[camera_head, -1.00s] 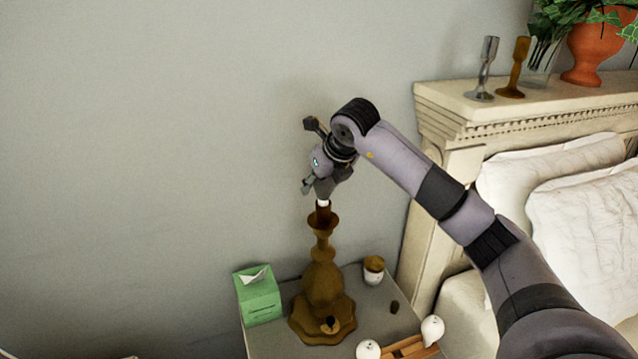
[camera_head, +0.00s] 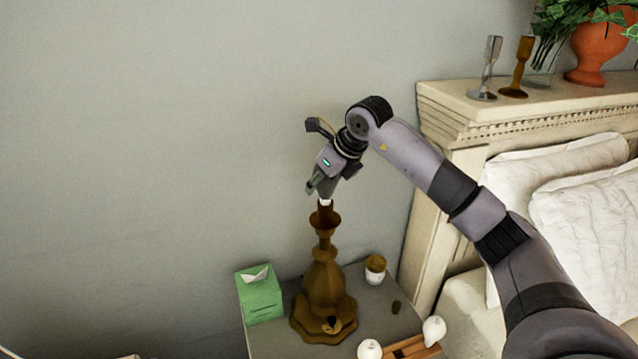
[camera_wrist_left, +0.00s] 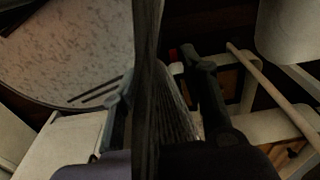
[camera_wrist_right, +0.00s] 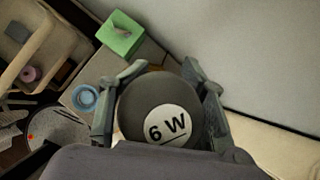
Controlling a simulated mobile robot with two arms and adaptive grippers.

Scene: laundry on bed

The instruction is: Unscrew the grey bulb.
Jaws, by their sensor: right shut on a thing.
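The grey bulb (camera_wrist_right: 160,108), marked "6 W", sits between the fingers of my right gripper (camera_wrist_right: 160,95) in the right wrist view. That gripper is shut on it. In the head view my right gripper (camera_head: 318,189) points down at the top of the brown lamp (camera_head: 323,285). Its fingers hide most of the bulb there; a small white part (camera_head: 325,202) shows just above the lamp's socket. Whether the bulb is free of the socket cannot be told. My left gripper (camera_wrist_left: 160,88) shows only in the left wrist view, its fingers apart, with a dark upright strip between them.
The lamp stands on a grey nightstand (camera_head: 375,318) with a green tissue box (camera_head: 261,295), a small cup (camera_head: 375,269) and a wooden tray (camera_head: 408,347) with white bulbs. The headboard (camera_head: 440,125) and pillows (camera_head: 580,225) lie to the right. The wall is clear at left.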

